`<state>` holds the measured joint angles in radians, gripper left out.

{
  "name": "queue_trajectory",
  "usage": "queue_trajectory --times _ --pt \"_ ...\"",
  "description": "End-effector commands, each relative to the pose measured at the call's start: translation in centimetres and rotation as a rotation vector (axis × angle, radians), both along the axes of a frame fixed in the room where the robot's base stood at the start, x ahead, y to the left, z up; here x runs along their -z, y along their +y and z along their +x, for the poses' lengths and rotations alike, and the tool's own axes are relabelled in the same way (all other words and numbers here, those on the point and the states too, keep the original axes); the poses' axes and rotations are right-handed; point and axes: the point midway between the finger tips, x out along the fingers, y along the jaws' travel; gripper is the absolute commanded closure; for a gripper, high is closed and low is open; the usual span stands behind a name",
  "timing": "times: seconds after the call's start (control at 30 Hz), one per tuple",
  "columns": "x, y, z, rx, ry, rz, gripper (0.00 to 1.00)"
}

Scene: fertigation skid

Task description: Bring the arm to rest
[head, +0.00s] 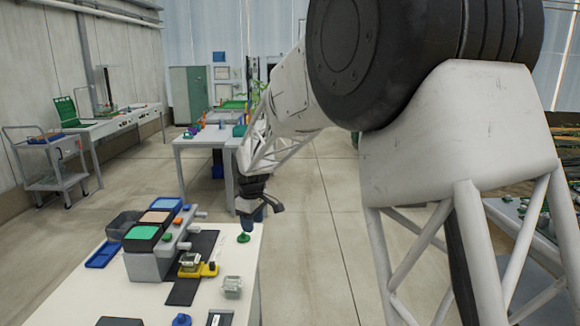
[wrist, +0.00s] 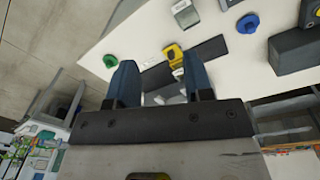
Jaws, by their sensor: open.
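My gripper (head: 262,208) hangs from my arm above the right edge of the white table in the head view. In the wrist view my gripper (wrist: 160,82) shows two blue fingers spread apart, with nothing held between them. A green knob-like piece (head: 244,238) stands on the table just below and left of the gripper in the head view. It also shows in the wrist view (wrist: 110,60), left of the fingers. My gripper looks apart from everything on the table.
The white table (head: 75,300) holds a grey unit (head: 150,265) with coloured tops, a yellow device (head: 208,270), a small clear-grey block (head: 232,287) and a blue tray (head: 103,255). Another table (head: 190,142) stands behind. The floor (head: 310,215) right of the table is clear.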

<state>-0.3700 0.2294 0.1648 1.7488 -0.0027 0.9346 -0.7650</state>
Motion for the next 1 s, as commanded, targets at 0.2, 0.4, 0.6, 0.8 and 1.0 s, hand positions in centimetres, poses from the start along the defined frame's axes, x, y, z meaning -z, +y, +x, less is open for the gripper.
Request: queue_trajectory --times 0.2,0.4,0.6,0.8,1.0 --pt "-3.1 -4.6 -3.7 0.113 -0.015 0.011 0.53" --pt "-5.5 -8.4 -7.2 0.217 -0.029 0.021 0.53" --pt "-7.4 -12.0 -11.1 0.320 -0.041 0.032 0.53" --pt "-8.8 -15.2 -15.2 0.421 -0.054 0.043 0.53" --pt "-9.8 -18.3 -19.5 0.524 -0.066 0.055 0.53"
